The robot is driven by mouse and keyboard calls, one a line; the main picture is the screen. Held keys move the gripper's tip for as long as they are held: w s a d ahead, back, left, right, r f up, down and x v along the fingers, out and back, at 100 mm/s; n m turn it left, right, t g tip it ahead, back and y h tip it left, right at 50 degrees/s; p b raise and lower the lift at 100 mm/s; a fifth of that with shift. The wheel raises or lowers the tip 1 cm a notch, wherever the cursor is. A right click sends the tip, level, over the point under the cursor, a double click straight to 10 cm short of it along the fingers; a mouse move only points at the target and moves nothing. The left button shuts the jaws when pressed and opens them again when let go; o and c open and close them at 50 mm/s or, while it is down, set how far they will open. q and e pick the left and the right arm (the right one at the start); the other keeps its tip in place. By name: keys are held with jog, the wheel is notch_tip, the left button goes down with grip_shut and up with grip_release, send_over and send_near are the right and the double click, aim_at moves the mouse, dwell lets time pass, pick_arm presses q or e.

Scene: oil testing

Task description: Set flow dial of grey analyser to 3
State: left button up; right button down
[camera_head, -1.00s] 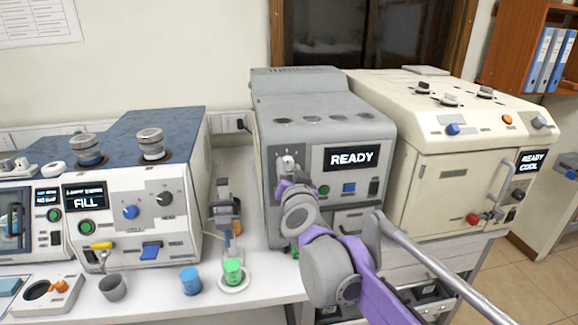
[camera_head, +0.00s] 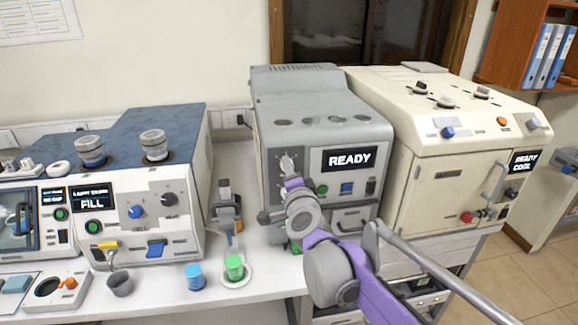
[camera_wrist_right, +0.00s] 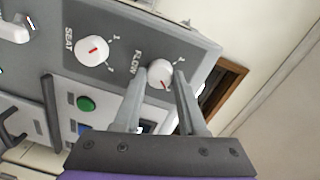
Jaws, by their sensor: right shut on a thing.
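The grey analyser (camera_head: 310,110) stands in the middle of the head view, its display reading READY. Its flow dial (camera_wrist_right: 160,73) is a white round knob with a red mark, labelled FLOW, in the right wrist view. My right gripper (camera_wrist_right: 161,78) has one finger on each side of this dial and is shut on it. In the head view the right gripper (camera_head: 289,170) is at the left of the analyser's front panel, partly hidden by my purple and grey wrist. The seat dial (camera_wrist_right: 94,50) is beside the flow dial. I cannot read the flow setting surely. My left gripper is not in view.
A cream machine (camera_head: 440,165) stands close on the right, and a blue-topped machine (camera_head: 150,190) on the left. A blue cup (camera_head: 194,277) and a green cup (camera_head: 234,267) stand on the white bench (camera_head: 165,298), left of my right arm.

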jog(key=shift+m+p, duration=0.4)
jog(key=shift+m, duration=0.5)
jog(key=shift+c, duration=2.3)
grip_release()
jog(key=shift+s, duration=0.1)
jog(key=s+d+b, duration=0.1)
jog(key=s+d, duration=0.1)
jog(key=s, duration=0.8)
jog(key=shift+s+r+b, duration=0.2)
jog(key=shift+r+b, duration=0.05)
jog(key=shift+b, duration=0.1)
